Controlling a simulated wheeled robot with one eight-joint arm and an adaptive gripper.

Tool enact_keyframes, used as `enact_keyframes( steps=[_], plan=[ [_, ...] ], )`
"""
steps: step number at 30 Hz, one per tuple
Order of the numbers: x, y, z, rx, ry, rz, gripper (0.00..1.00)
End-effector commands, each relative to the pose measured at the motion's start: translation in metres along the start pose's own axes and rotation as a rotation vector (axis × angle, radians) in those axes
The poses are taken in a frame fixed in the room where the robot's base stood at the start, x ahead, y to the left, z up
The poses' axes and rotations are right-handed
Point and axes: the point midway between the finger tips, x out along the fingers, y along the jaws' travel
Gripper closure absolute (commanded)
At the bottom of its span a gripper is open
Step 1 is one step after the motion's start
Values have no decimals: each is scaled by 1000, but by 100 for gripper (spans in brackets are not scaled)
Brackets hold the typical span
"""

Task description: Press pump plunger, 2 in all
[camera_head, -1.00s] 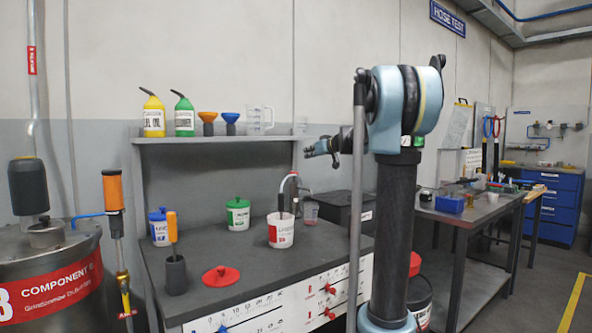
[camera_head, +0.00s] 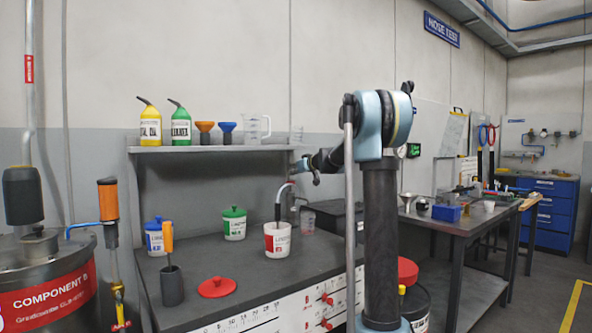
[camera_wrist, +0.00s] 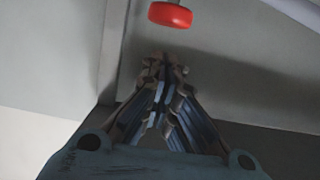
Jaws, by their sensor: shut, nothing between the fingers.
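A white tub (camera_head: 277,242) with a red label stands on the dark bench, with a black upright tube (camera_head: 278,212) and a curved pale and red hose rising from it. My gripper (camera_head: 304,170) is above and slightly right of this tube in the head view, apart from it as far as I can tell. In the wrist view my gripper (camera_wrist: 160,65) is shut and empty. A red round knob-like piece (camera_wrist: 170,14) is beyond its tips, at the top edge. I cannot tell whether this piece is the pump plunger.
The bench top (camera_head: 235,270) also holds a green-lidded tub (camera_head: 234,226), a blue-lidded tub (camera_head: 158,238), a red lid (camera_head: 217,287) and a dark holder (camera_head: 171,286) with an orange-handled tool. A shelf (camera_head: 210,149) with bottles and funnels runs behind. An orange-topped post (camera_head: 108,200) stands left.

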Motion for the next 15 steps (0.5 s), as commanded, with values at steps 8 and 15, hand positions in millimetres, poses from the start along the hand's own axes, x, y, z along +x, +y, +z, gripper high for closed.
enact_keyframes(
  steps=[8,15],
  plan=[
    [5,0,20,0,0,0,100],
    [5,0,22,0,0,0,100]
  ],
)
